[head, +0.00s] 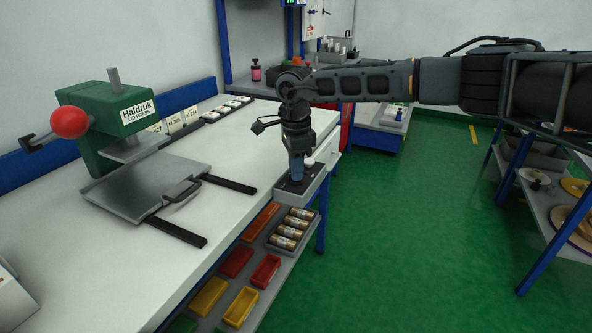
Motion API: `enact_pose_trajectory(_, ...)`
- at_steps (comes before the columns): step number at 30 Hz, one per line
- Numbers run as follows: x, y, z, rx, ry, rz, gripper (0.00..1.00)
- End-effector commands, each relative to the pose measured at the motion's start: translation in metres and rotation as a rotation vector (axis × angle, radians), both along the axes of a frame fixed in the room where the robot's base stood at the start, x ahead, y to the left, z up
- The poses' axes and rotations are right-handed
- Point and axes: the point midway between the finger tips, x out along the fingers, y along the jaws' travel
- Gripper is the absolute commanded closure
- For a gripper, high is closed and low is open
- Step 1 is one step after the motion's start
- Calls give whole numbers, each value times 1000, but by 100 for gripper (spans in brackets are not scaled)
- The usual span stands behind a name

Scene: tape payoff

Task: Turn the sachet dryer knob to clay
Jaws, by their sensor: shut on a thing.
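A small grey box with a dark top (312,188), which I take to be the sachet dryer, sits at the right front corner of the white bench in the head view. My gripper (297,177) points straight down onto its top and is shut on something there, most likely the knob. The knob is hidden by the fingers, so its setting and the clay mark cannot be read. A small white round part (309,161) shows just behind the gripper.
A green lid press (110,120) with a red ball handle and a grey plate stands on the bench at left. Coloured bins (240,306) and several brown cylinders fill the shelf below. A rack (560,215) stands at right. The green floor between is clear.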

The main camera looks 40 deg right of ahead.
Motion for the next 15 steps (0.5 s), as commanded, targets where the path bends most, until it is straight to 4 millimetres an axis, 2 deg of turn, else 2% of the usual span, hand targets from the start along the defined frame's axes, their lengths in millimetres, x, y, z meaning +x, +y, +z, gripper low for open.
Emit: enact_pose_trajectory(15,1,1,1,1,-4,88,100)
